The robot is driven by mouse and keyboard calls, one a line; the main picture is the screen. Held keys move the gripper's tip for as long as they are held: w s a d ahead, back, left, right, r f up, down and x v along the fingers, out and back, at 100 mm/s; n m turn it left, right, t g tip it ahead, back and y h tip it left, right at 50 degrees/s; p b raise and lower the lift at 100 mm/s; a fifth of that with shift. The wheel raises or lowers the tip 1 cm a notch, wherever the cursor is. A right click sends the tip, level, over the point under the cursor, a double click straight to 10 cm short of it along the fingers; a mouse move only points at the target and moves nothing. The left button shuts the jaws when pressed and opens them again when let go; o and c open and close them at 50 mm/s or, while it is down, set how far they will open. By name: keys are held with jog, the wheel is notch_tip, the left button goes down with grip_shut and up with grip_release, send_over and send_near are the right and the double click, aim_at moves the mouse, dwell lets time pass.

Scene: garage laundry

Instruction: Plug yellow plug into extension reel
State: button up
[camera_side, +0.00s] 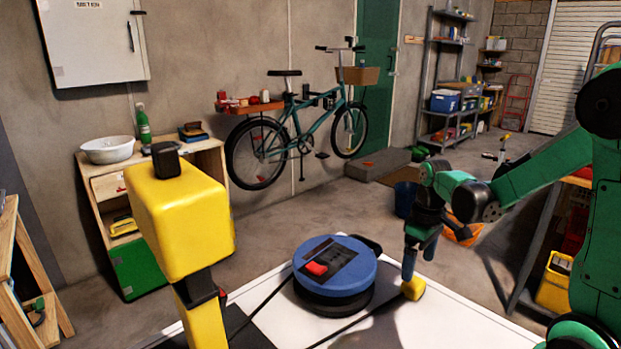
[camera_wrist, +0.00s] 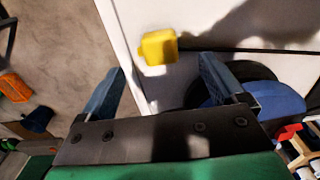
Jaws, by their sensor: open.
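The yellow plug (camera_side: 413,288) lies on the white table top, right of the extension reel. The extension reel (camera_side: 352,276) has a blue round top with a dark panel and a red part on it; it also shows at the right of the wrist view (camera_wrist: 282,104). My gripper (camera_side: 418,258) is open and empty, pointing down just above the plug. In the wrist view the plug (camera_wrist: 159,47) shows beyond and between the two spread fingertips of my gripper (camera_wrist: 163,70). I cannot tell whether a finger touches it. The reel's socket openings are not clear.
The white table top (camera_side: 465,320) carries dark cables beside the reel. A large yellow post (camera_side: 180,220) stands in the left foreground. A shelf with a yellow bin (camera_side: 555,283) is at the right. An orange container (camera_side: 463,232) and blue bucket (camera_side: 404,198) sit on the floor behind.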

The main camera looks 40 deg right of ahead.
aim_at(414, 282)
jog(key=shift+f, duration=0.1)
jog(key=shift+f, duration=2.7)
jog(key=c, duration=1.3)
